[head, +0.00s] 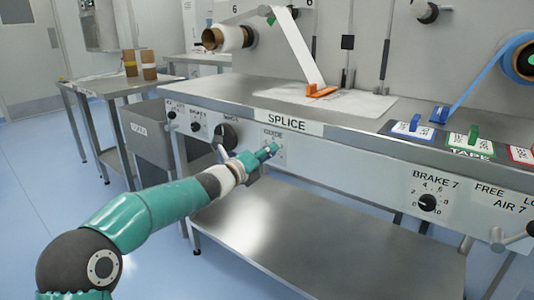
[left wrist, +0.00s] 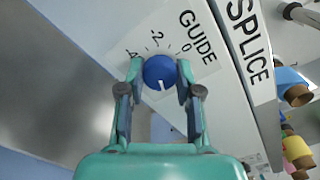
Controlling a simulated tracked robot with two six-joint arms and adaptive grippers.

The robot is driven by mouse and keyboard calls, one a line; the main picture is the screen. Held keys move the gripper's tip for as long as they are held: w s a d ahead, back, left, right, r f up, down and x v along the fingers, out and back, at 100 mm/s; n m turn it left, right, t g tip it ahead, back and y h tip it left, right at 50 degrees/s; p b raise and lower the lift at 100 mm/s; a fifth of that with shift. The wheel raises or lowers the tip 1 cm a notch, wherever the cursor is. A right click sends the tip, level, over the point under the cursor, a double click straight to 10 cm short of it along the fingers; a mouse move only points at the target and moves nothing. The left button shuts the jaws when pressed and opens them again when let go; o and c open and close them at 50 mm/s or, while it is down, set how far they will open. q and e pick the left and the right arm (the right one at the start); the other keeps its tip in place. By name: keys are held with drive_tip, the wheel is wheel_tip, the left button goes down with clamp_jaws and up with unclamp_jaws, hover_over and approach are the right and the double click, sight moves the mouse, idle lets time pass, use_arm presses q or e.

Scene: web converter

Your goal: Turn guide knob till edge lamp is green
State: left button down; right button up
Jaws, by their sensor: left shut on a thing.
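The guide knob (left wrist: 160,72) is round and blue with a white pointer line, on a white scale plate marked GUIDE (left wrist: 197,40). In the left wrist view its pointer line is toward the bottom of the picture. My left gripper (left wrist: 161,70) has one finger on each side of the knob and is shut on it. In the head view the left gripper (head: 268,153) is at the bench front below the GUIDE label (head: 272,132), and it hides most of the knob. I cannot make out an edge lamp in either view. My right gripper is not in view.
A SPLICE label (head: 287,122) is on the bench front above. A larger black knob (head: 226,135) is to the left, and a BRAKE 7 knob (head: 427,202) is to the right. A steel lower shelf (head: 290,235) extends below. A white web (head: 291,48) runs down to the bench top.

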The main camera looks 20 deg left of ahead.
use_arm(q)
drive_tip(key=shift+f+n+p, duration=0.15)
drive_tip(key=shift+n+p, duration=2.25)
drive_tip(key=shift+n, duration=2.35)
drive_tip(key=shift+f+n+p, duration=0.15)
drive_tip(key=shift+n+p, duration=2.2)
drive_tip(key=shift+n, duration=2.35)
drive_tip(key=shift+f+n+p, duration=0.15)
drive_tip(key=shift+n+p, duration=2.25)
drive_tip(key=shift+n, duration=2.35)
drive_tip(key=c, duration=0.9)
unclamp_jaws()
drive_tip(key=shift+o, duration=0.6)
drive_tip(key=shift+r, duration=0.25)
